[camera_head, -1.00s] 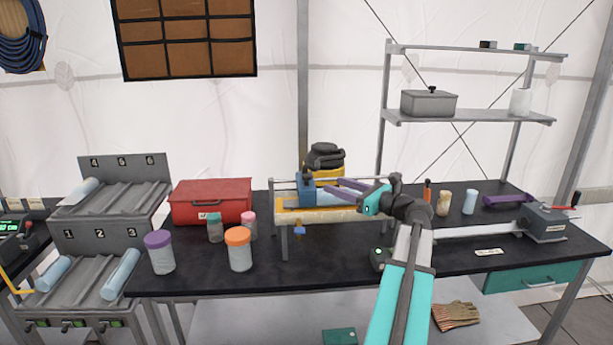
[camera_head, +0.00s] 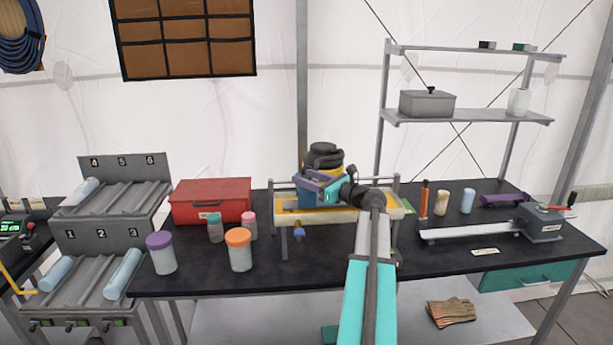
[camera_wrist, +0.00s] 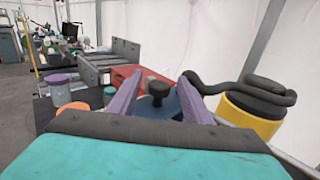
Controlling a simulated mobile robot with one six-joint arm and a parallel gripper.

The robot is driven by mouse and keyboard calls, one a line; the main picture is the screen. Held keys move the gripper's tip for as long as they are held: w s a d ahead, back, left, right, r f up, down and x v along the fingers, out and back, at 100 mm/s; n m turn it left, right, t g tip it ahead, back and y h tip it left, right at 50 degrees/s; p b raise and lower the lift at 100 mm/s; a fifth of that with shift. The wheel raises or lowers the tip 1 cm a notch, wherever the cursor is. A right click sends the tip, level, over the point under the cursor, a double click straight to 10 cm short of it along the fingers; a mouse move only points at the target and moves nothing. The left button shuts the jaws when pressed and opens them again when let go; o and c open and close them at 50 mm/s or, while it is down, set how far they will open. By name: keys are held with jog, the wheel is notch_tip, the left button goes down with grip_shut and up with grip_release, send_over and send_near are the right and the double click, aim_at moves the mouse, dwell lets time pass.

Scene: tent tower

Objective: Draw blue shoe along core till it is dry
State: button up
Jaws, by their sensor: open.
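The blue shoe (camera_head: 308,199) sits at the left part of the core stand (camera_head: 375,214), a low frame with a pale front rail and yellow inside. The core in the stand is mostly hidden behind my arm and gripper. My gripper (camera_head: 314,182), with purple fingers, is at the top of the shoe. In the wrist view the open fingers (camera_wrist: 158,100) stand on either side of the shoe's dark knob (camera_wrist: 158,88), with the blue body (camera_wrist: 174,106) below it. I cannot tell whether the fingers touch the knob.
A yellow canister with a black hose (camera_head: 323,158) stands close behind the shoe. A red box (camera_head: 211,202) and jars, one orange-lidded (camera_head: 239,250), are to the left. A clamp device (camera_head: 540,224) with a rail is at the right. The front tabletop has free room.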

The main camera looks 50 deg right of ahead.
jog(key=shift+w, duration=0.25)
grip_shut()
jog(key=shift+s+d, duration=0.1)
